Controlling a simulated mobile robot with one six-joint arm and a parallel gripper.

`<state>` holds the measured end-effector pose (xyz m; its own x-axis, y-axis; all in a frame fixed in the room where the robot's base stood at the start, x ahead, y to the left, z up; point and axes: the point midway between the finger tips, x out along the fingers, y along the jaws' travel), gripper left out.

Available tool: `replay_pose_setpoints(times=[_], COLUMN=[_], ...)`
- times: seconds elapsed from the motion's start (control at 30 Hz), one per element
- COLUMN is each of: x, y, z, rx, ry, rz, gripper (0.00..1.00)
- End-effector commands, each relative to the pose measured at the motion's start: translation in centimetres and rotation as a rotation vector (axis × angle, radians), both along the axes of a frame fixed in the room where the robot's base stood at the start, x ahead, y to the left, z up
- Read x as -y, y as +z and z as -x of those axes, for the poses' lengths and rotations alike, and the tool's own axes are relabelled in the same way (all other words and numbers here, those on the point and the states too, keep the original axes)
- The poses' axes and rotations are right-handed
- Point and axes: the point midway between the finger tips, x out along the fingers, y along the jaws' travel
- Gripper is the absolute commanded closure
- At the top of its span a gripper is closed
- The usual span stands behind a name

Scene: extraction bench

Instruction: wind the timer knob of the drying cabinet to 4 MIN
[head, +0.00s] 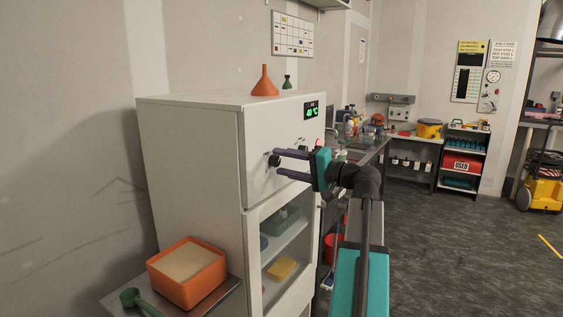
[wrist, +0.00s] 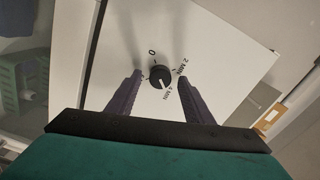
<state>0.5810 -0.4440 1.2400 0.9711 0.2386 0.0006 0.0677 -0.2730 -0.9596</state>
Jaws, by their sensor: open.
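The drying cabinet (head: 190,150) is a tall white box with a small display in the head view. Its round black timer knob (wrist: 160,76) sits on the upper front panel, with labels 0, 2 MIN and 4 MIN around it in the wrist view. A light mark on the knob seems to point towards the 4 MIN label (wrist: 172,94), though it is small. My gripper (head: 277,161) is open, its purple fingers on either side of the knob. A gap shows between each finger and the knob in the wrist view.
An orange funnel (head: 265,83) and a small green one (head: 287,83) stand on the cabinet. Below the panel is a glazed door (head: 285,245). An orange bin (head: 187,274) stands at lower left beside a green scoop (head: 133,299). Open floor lies to the right.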

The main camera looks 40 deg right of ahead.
Motion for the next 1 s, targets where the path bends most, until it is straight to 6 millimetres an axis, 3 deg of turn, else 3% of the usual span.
replay_pose_setpoints(times=[0.63, 1.0], x=[1.5, 1.6], y=[0.0, 0.0], z=[6.2, 6.9], rx=[-0.001, 0.0], ry=[0.0, 0.002], rz=[0.001, 0.001], gripper=[0.53, 0.53])
